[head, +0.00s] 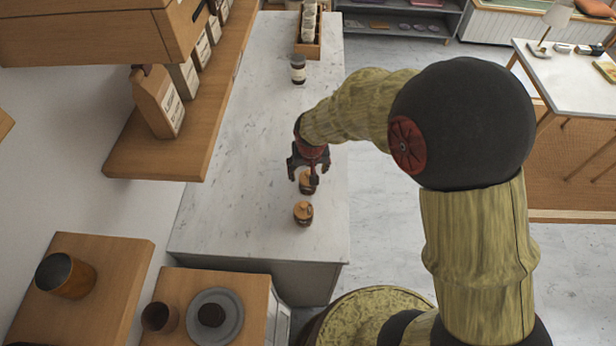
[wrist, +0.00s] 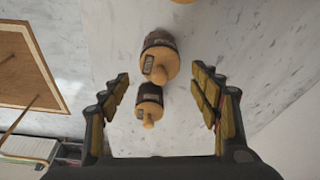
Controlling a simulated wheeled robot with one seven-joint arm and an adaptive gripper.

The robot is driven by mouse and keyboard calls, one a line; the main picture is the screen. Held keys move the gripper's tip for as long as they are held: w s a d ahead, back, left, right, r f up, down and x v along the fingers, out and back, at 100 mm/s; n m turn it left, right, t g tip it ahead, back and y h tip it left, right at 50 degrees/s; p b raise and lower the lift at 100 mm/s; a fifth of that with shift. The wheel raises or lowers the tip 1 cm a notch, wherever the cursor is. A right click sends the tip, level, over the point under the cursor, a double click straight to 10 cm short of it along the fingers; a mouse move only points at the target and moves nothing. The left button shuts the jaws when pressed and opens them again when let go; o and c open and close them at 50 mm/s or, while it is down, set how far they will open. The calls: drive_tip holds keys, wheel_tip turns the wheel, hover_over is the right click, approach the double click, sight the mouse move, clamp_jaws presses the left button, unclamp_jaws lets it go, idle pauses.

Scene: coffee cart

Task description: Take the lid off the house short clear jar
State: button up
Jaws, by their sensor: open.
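The other jar (head: 303,213) stands nearer my base and looks larger in the wrist view (wrist: 158,58). Both lids are on. The label writing is too small to read, so I cannot tell which is the house short jar. My gripper (wrist: 165,98) is open and empty, its fingers apart from both jars.
A dark jar with a white label (head: 298,69) and a wooden box of cups (head: 308,42) stand farther along the counter (head: 240,200). A wooden shelf with paper bags (head: 158,100) overhangs the left. The counter around the two jars is clear.

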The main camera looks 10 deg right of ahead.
drive_tip(key=shift+x, duration=0.85)
drive_tip(key=shift+c, duration=0.5)
drive_tip(key=c, duration=0.9)
